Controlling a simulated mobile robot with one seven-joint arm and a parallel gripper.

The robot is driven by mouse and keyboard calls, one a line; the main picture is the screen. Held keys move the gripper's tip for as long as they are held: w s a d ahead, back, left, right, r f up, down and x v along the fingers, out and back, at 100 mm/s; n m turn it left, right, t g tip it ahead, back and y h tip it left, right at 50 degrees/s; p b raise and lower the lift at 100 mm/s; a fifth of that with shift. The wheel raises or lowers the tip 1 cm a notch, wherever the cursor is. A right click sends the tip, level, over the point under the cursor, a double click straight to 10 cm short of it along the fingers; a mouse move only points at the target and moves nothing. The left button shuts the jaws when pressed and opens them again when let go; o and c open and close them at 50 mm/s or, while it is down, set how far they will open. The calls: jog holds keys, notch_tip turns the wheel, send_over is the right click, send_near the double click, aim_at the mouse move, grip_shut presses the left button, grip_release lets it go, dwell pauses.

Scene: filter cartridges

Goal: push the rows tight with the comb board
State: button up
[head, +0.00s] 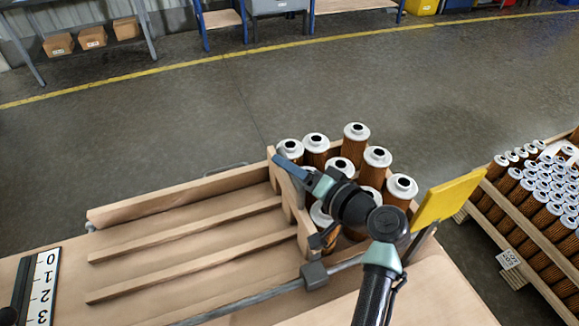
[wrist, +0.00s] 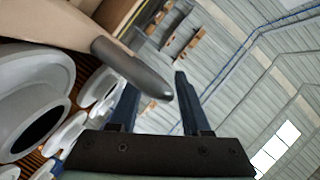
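The comb board (head: 284,190), a pale wooden board with notches, stands across the wooden rails of the bench. Filter cartridges (head: 377,158), brown with pale ringed tops, stand bunched to its right; some are partly hidden by my arm. My gripper (head: 290,170) is over the comb board's upper edge at the left of the bunch. In the wrist view my gripper's two blue fingers (wrist: 157,105) are spread apart. A grey round-ended bar (wrist: 135,70) reaches across the left finger into the gap; I see no grip on it. Large cartridge tops (wrist: 38,118) show at the left.
The rail lanes (head: 180,235) left of the board are empty. A grey rod with a dark block (head: 315,275) runs along the near side. A yellow panel (head: 447,198) stands right of my arm. A crate of cartridges (head: 530,232) is at the right. A numbered scale (head: 42,288) lies at left.

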jog(key=v, duration=1.3)
jog(key=shift+a, duration=0.1)
